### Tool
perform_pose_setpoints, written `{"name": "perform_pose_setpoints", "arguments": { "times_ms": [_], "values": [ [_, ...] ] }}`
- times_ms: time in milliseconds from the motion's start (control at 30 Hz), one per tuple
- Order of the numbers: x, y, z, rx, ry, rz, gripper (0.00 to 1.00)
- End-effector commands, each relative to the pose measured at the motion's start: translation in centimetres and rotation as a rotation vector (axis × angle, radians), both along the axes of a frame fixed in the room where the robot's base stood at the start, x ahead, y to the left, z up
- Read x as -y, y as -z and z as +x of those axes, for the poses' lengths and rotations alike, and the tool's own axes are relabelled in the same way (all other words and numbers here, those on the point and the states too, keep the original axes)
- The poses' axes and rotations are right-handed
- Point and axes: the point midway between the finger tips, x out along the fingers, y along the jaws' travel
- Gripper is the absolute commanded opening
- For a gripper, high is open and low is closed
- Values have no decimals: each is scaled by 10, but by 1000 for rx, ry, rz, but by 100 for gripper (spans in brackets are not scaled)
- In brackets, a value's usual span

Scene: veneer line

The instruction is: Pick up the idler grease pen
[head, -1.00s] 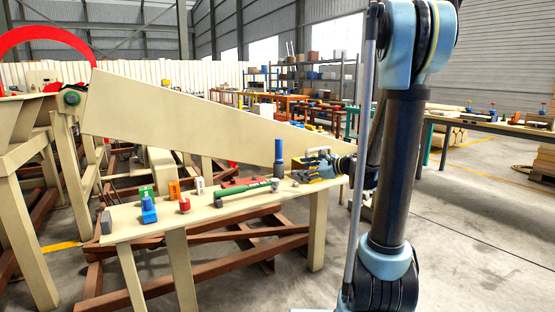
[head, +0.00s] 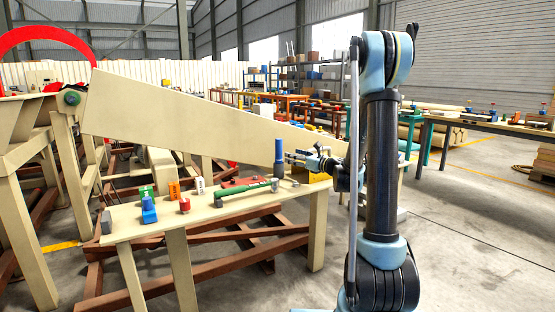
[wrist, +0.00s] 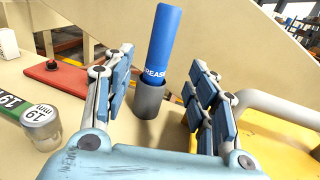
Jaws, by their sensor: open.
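The idler grease pen (head: 279,151) is a blue cylinder standing upright in a dark grey cup on the bench. In the wrist view the pen (wrist: 163,45) shows "GREASE" lettering and leans slightly; its lower end is hidden in the grey cup (wrist: 149,101). My gripper (head: 290,157) is open at the right of the pen in the head view. In the wrist view the pen stands ahead between the two spread fingers of my gripper (wrist: 161,66), and I see no contact.
A yellow block with a grey pipe handle (wrist: 275,141) lies close by the right finger. A green tool marked 19 mm (head: 245,194) and a red plate (wrist: 54,78) lie to the left. The sloping beige panel (head: 200,120) rises behind the bench (head: 240,215).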

Motion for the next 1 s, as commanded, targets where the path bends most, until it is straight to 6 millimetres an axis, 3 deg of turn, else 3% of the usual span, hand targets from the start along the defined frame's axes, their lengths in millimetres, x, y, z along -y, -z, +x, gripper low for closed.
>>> {"name": "perform_pose_setpoints", "arguments": {
  "times_ms": [233,567,1000],
  "values": [
    [-30,0,25,1,-2,-1,52],
    [-43,0,37,1,-1,-1,52],
    [-79,-2,67,1,-1,-1,52]
  ]
}}
